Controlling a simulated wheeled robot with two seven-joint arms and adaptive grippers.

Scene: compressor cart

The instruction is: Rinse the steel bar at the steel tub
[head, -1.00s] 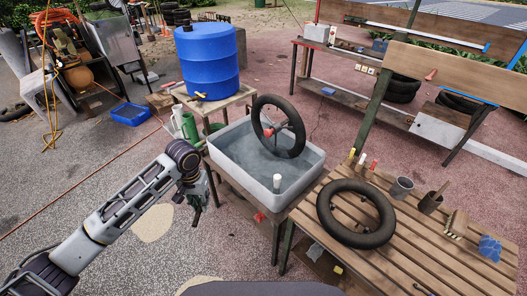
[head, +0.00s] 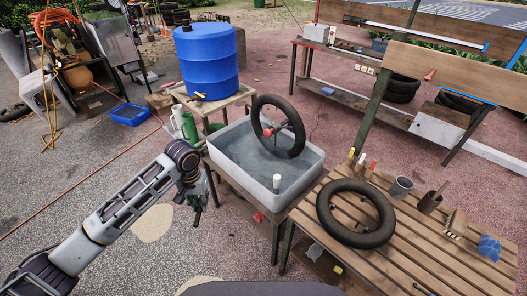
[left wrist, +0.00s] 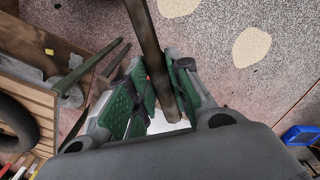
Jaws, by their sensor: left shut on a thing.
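The pale grey tub (head: 240,175) holds water and stands on a low stand in the middle of the head view. In the left wrist view the left gripper (left wrist: 160,100) is shut on a dark brown-grey bar (left wrist: 146,38), which runs up out of the picture. The bar is hard to make out in the head view. My right gripper is not in view.
A slatted wooden table (head: 410,245) at the right carries a tyre (head: 356,238), cups and a brush. A blue barrel (head: 207,62) stands on a small table behind the tub. A blue tray (head: 131,114) lies on the ground. Open ground lies left of the tub.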

